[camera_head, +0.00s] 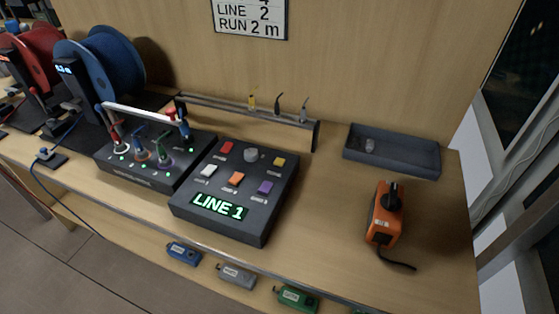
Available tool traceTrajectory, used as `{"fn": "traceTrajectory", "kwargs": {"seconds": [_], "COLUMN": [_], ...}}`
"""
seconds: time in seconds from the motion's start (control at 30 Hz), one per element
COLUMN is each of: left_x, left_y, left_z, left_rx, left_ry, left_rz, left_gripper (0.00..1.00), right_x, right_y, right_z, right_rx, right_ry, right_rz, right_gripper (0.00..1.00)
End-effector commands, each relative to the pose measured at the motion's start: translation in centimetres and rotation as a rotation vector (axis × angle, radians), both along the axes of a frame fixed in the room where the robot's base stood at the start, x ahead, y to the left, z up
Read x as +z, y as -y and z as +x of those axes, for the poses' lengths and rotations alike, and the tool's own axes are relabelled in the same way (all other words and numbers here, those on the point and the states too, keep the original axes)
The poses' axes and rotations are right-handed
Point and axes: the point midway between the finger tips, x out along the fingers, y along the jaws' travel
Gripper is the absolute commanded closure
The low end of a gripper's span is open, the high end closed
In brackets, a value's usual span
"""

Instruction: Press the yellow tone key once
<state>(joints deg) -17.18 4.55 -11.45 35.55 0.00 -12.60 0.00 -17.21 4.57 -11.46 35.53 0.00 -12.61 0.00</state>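Nothing touches the yellow key. Neither of my grippers shows in the head view.
A dark box with lit sockets and a white handle (135,112) stands left of the control box. A low rack (314,137) stands behind it. An orange device (384,222) and an open grey tray (412,168) are to the right. Blue reel (119,55) at left.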

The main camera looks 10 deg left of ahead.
Motion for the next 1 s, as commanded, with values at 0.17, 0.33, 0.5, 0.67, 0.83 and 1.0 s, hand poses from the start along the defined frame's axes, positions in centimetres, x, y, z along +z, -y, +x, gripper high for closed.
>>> {"fn": "traceTrajectory", "kwargs": {"seconds": [0.17,0.33,0.5,0.67,0.83,1.0], "left_x": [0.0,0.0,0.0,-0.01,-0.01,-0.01], "left_y": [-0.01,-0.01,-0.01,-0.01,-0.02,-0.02], "left_z": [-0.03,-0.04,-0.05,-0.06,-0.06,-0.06], "left_rx": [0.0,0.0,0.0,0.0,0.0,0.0], "left_ry": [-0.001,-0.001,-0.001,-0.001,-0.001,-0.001], "left_rz": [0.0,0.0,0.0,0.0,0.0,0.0], "left_gripper": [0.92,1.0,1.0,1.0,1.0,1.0], "right_x": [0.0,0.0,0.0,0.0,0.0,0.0], "right_y": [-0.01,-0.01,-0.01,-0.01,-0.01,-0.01], "right_z": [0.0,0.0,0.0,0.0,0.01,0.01], "right_rx": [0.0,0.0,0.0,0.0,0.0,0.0], "right_ry": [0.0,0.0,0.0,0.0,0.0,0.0], "right_rz": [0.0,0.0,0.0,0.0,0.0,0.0], "right_gripper": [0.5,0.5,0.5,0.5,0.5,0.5]}}
